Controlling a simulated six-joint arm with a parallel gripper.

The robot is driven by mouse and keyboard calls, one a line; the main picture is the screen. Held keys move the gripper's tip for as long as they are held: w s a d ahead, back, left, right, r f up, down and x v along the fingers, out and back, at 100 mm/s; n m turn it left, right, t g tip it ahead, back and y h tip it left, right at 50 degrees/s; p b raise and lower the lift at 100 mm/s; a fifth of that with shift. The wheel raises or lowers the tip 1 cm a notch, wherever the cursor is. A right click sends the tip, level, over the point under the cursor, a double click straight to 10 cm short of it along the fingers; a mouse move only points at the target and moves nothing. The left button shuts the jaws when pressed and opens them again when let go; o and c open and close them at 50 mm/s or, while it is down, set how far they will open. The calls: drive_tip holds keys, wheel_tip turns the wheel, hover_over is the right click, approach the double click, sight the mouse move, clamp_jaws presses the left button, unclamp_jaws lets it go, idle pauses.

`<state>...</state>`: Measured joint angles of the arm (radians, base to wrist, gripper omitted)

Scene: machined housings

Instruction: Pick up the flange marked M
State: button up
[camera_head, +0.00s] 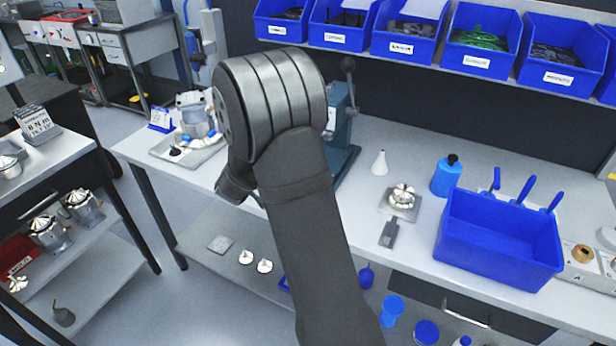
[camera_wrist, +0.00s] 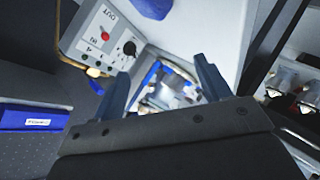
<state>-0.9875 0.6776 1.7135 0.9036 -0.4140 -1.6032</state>
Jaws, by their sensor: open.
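No letter M can be read on any part, so I cannot tell which flange is the marked one. Two pale flange-like parts (camera_head: 255,261) lie on the lower shelf under the bench. A metal part (camera_head: 402,196) sits on a square plate on the bench, and a brass-coloured part (camera_head: 582,254) is in a lettered holder at the right edge. My gripper (camera_wrist: 163,70) shows in the wrist view with its two fingers apart and nothing between them. Beyond them is a blurred cluster of metal and blue parts (camera_wrist: 172,92). In the head view my arm hides the gripper.
A blue bin (camera_head: 500,240) with tools over its rim, a blue bottle (camera_head: 447,176) and a white cone bottle (camera_head: 380,162) stand on the bench. Blue bins (camera_head: 400,45) line the back. A control panel (camera_wrist: 105,38) with a red button shows in the wrist view.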

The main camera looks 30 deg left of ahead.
drive_tip(key=w+a+r+g, duration=0.2)
drive_tip(key=w+r+g, duration=0.3)
drive_tip(key=r+g, duration=0.15)
drive_tip(key=w+d+r+m+g+h, duration=0.1)
drive_tip(key=w+d+r+h, duration=0.15)
drive_tip(key=d, duration=0.35)
drive_tip(key=w+d+r+m+g+h, duration=0.1)
drive_tip(key=w+d+r+h, duration=0.1)
drive_tip(key=d+r, duration=0.3)
drive_tip(key=w+d+r+m+g+h, duration=0.1)
drive_tip(key=w+d+r+h, duration=0.1)
drive_tip(key=d, duration=0.6)
drive_tip(key=f, duration=1.7)
drive_tip(key=shift+s+a, duration=0.25)
drive_tip(key=shift+a, duration=0.05)
drive_tip(key=shift+r, duration=0.1)
drive_tip(key=shift+c, duration=0.2)
drive_tip(key=c, duration=1.1)
drive_tip(key=shift+c, duration=0.9)
